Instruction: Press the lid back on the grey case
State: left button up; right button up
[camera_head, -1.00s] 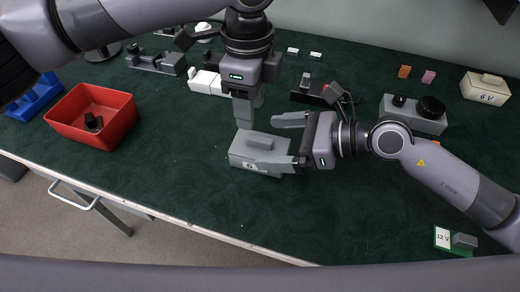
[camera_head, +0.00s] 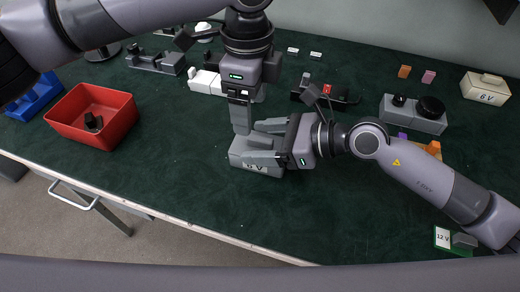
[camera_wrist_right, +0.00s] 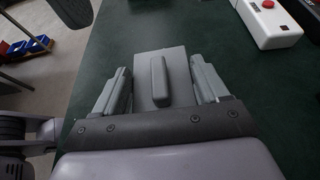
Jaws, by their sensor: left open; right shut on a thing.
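The grey case (camera_head: 238,155) sits on the green bench mat in the middle of the head view, its front label partly covered. Its flat grey top with a raised bar (camera_wrist_right: 158,80) shows in the right wrist view; I cannot tell how fully the lid is seated. My right gripper (camera_head: 266,142) comes from the right and is shut on the case, one finger along each side; it also shows in the wrist view (camera_wrist_right: 160,88). My left gripper (camera_head: 241,130) points down, open, at the far left edge of the case. Its fingertips overlap the case in view; contact is unclear.
A red bin (camera_head: 65,115) with dark pieces stands at the left, beside a blue bin (camera_head: 35,98). A cream 6 V case (camera_head: 485,90) and a grey block with black knobs (camera_head: 415,116) are at the right.

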pick_arm(q)
notch_tip(320, 180, up, 12)
dwell(0.7)
pick_arm(e)
jog(key=o, duration=1.5)
jog(key=shift+d, duration=0.1)
jog(key=b+v, duration=0.1)
jog(key=v, duration=0.5)
jog(key=shift+d, duration=0.1)
pick_arm(q)
jog(key=shift+f, duration=0.65)
pick_arm(e)
jog(key=shift+s+d+r, duration=0.15)
jog(key=shift+d+r, duration=0.1)
jog(key=shift+d, duration=0.1)
pick_arm(q)
jog(key=shift+s, duration=0.1)
pick_arm(e)
jog(key=shift+s, duration=0.15)
